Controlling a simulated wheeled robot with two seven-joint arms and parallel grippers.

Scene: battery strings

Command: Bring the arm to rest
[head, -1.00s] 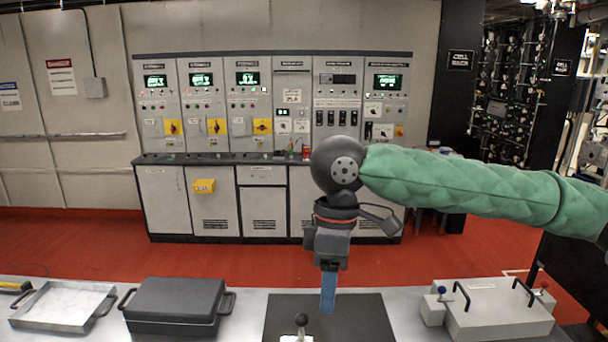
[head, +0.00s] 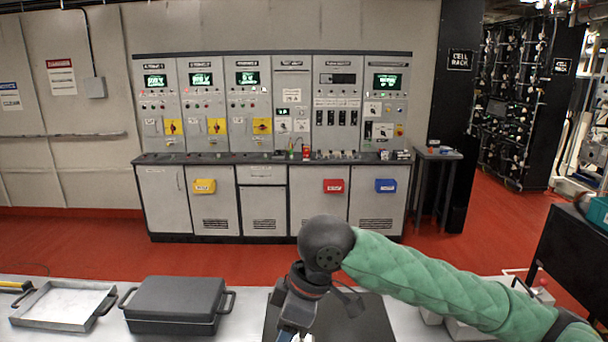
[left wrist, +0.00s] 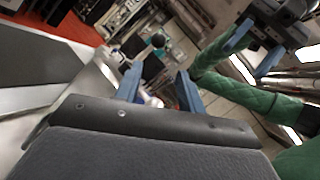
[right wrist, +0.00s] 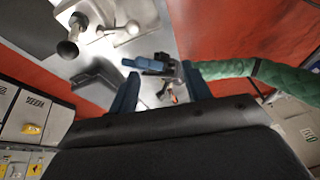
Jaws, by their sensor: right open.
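My right arm, in a green quilted sleeve, comes in from the right in the head view and reaches low over the bench. Its gripper (head: 292,334) points down at the bottom edge, its fingertips barely in frame. In the right wrist view the blue fingers of this gripper (right wrist: 158,85) stand apart with nothing held. My left arm is out of the head view. In the left wrist view the left gripper's (left wrist: 158,84) blue fingers are apart and empty. The right gripper also shows in the left wrist view (left wrist: 254,46), fingers apart.
A dark mat (head: 373,325) lies on the bench under the right arm. A black case (head: 175,297) and a shallow metal tray (head: 62,305) stand to its left. A light box at right is mostly hidden by the sleeve. Control cabinets (head: 270,110) stand beyond the red floor.

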